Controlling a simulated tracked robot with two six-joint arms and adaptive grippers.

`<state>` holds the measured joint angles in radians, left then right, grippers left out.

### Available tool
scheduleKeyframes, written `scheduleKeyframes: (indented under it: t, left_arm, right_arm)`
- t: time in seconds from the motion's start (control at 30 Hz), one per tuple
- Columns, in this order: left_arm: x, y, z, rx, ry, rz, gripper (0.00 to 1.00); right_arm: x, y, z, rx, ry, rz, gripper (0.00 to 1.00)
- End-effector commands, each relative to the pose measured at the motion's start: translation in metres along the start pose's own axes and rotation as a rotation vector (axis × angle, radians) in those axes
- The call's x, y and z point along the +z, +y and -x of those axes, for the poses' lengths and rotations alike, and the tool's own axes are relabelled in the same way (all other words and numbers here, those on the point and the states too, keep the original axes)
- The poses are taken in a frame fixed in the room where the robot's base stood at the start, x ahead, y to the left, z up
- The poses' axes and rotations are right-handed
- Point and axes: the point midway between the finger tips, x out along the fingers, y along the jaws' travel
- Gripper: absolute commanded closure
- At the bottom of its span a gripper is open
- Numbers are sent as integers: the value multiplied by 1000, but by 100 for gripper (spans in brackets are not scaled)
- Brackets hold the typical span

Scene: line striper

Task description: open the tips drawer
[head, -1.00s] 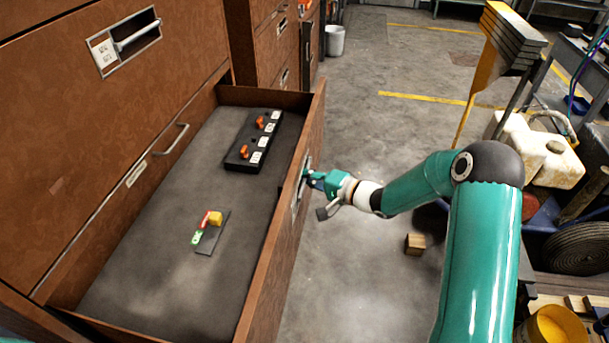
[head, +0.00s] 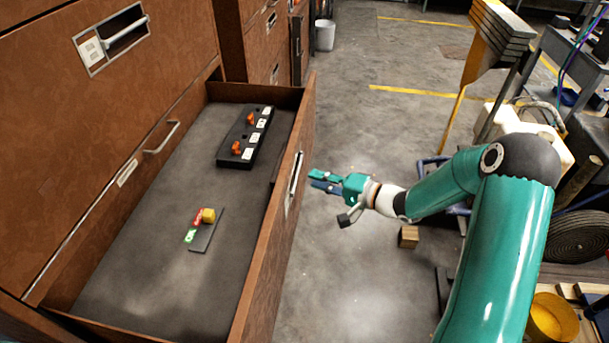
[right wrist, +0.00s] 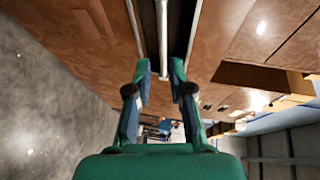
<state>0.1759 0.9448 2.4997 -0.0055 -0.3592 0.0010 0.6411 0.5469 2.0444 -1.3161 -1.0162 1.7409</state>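A wide wooden drawer (head: 262,255) stands pulled far out of the brown cabinet; I cannot read which drawer is the tips drawer. Its front handle (head: 294,183) is a metal pull in a plate. My right gripper (head: 314,181) is just to the right of that handle, apart from it, open and empty. In the right wrist view its two fingers (right wrist: 159,80) are spread, with the metal pull bar (right wrist: 163,38) ahead between them. Inside the drawer lie a black rack (head: 235,155) with orange pieces and a small grey plate (head: 205,236) with red, green and yellow pieces. My left gripper is out of view.
A closed drawer above has a metal handle (head: 124,34); another bar handle (head: 163,138) shows behind the open drawer. A small wooden block (head: 408,237) lies on the floor below my right arm.

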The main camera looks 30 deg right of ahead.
Motion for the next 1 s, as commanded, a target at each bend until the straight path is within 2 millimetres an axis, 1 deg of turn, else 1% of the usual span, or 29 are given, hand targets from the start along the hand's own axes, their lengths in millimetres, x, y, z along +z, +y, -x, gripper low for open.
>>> scheduleKeyframes:
  t: [0.03,0.1,0.2,0.3,0.43,1.0]
  left_arm:
    - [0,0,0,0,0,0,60]
    - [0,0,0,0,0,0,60]
    - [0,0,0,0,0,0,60]
    - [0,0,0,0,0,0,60]
    - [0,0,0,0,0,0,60]
    - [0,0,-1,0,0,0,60]
  right_arm:
    - [-1,1,11,2,4,0,79]
    - [0,0,23,2,2,0,79]
    - [0,1,36,3,1,-1,79]
    - [0,1,44,3,0,-1,79]
    - [1,1,47,2,-3,-1,79]
    - [1,1,46,2,-3,-1,79]
